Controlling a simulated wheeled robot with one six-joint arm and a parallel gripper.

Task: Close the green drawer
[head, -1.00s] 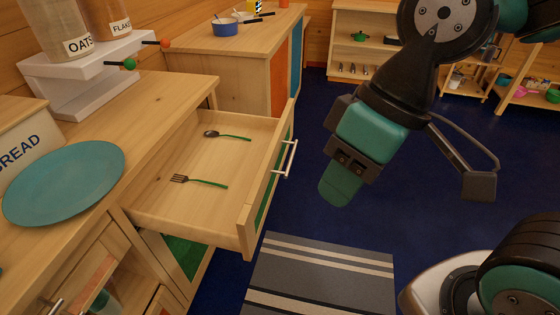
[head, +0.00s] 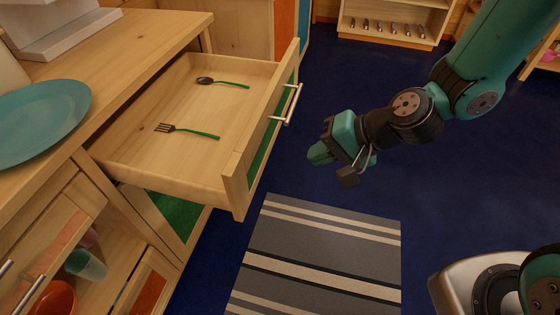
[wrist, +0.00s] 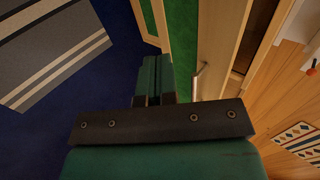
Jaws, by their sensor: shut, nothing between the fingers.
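The green-fronted drawer (head: 165,110) is pulled out of the wooden counter, with a metal bar handle (head: 291,104) on its front. A spoon (head: 222,83) and a fork (head: 187,131), both with green handles, lie inside it. My gripper (head: 318,154) is shut and empty, to the right of the drawer front and apart from it in the head view. In the wrist view the shut fingers (wrist: 156,75) point toward the cabinet side, and the drawer handle (wrist: 198,80) shows just right of them.
A teal plate (head: 35,120) lies on the counter (head: 110,50) left of the drawer. A grey striped rug (head: 320,250) covers the floor in front. The blue floor (head: 400,200) around my arm is clear. A low shelf (head: 390,22) stands at the back.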

